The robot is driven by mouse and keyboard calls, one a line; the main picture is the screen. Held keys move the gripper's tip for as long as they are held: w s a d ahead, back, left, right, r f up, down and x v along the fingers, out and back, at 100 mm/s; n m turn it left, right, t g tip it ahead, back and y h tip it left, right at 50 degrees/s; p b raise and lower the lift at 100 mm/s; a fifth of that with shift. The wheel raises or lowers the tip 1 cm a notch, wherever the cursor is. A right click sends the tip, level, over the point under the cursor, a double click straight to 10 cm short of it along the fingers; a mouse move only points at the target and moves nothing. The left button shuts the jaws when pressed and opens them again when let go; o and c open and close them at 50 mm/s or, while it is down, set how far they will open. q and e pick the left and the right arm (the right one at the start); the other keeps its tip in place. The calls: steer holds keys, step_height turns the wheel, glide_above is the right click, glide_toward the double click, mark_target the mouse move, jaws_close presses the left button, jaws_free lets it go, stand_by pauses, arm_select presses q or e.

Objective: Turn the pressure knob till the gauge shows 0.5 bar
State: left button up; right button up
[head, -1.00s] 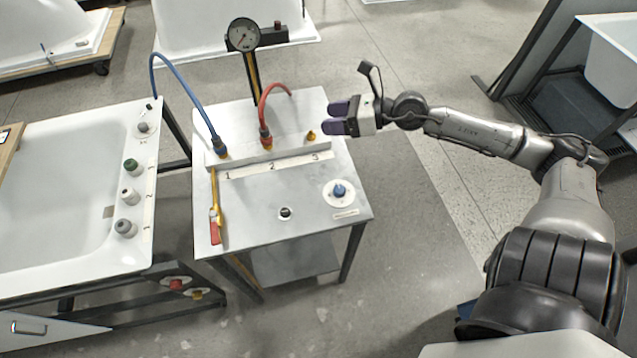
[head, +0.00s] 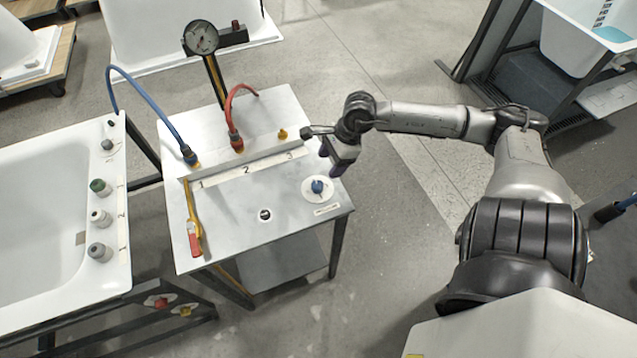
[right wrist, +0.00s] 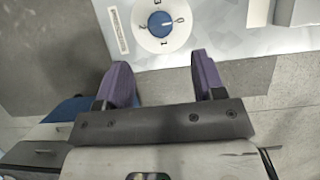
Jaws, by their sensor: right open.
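The blue pressure knob (head: 317,186) sits on a round white dial plate at the right front of the metal bench top. In the right wrist view the knob (right wrist: 160,23) has a white mark near the 0, with 1 and 2 also printed around it. The round gauge (head: 201,38) stands on a post behind the bench; its needle is too small to read. My right gripper (head: 332,164) is just behind and right of the knob, fingers pointing down. In the right wrist view its purple fingers (right wrist: 160,78) are apart and empty, with the knob beyond them. My left gripper is not in view.
A blue hose (head: 150,105) and a red hose (head: 235,115) reach a strip marked 1, 2, 3. A yellow lever with a red grip (head: 194,240) lies at the bench's left. A white bathtub (head: 40,220) stands left. The bench top around the knob is clear.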

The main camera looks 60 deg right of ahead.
mark_target(318, 185)
steer(key=b+x, duration=0.1)
steer(key=x, duration=0.7)
steer(key=shift+w, duration=0.1)
steer(key=shift+w+a+f+b, duration=0.1)
steer(key=shift+a+f+b, duration=0.15)
steer(key=shift+f, duration=0.3)
steer(key=shift+c, duration=0.4)
